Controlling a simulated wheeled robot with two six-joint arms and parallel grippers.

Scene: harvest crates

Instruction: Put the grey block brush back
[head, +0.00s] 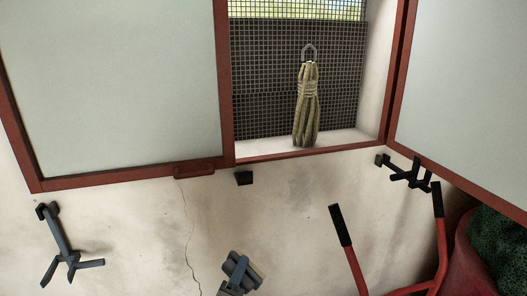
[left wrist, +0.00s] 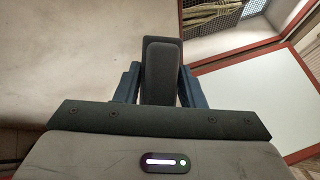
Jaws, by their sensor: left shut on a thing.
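The grey block brush (left wrist: 160,75) is a dark grey block between the two blue fingers of my left gripper (left wrist: 158,88) in the left wrist view. The fingers are shut on its sides, and its far end sticks out beyond them. In the head view my left gripper (head: 238,272) is at the bottom centre, in front of the pale wall, below a small black peg (head: 243,178). The brush is hard to tell from the fingers there. My right gripper is not in view.
A two-pronged dark hook (head: 65,245) is on the wall at left, another black hook (head: 410,176) at right. A tied bundle (head: 307,105) stands in the window recess. Red handles with black grips (head: 348,250) and a red tub (head: 468,262) take up the lower right.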

